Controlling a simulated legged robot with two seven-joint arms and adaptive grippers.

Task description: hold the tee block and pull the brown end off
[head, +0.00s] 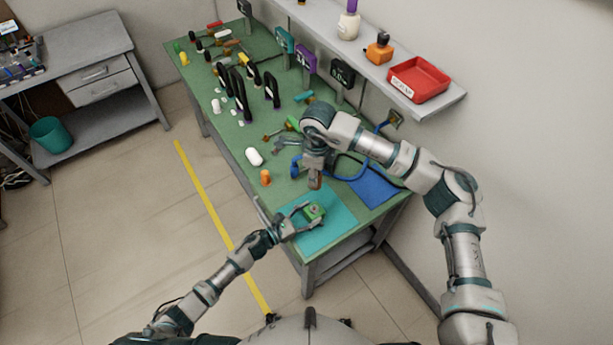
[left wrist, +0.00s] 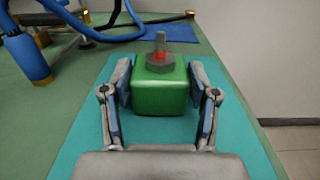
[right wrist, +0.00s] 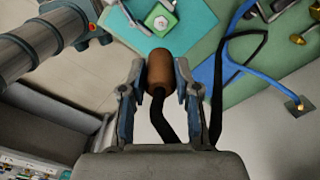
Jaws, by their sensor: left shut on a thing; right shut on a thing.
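A green tee block (head: 315,212) rests on the teal mat (head: 336,232) at the near end of the bench. My left gripper (left wrist: 160,82) is shut on its sides; the left wrist view shows the block (left wrist: 161,98) with a dark nut, a red ring and a metal stub (left wrist: 160,42) on top. My right gripper (right wrist: 160,76) is shut on the brown end (right wrist: 160,72), a rounded brown piece with a black cable (right wrist: 163,122). In the head view the brown end (head: 315,182) is above and behind the block, apart from it.
An orange piece (head: 265,177) and a white piece (head: 254,157) stand on the bench to the left. The shelf with a red tray (head: 441,96) overhangs the right side.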

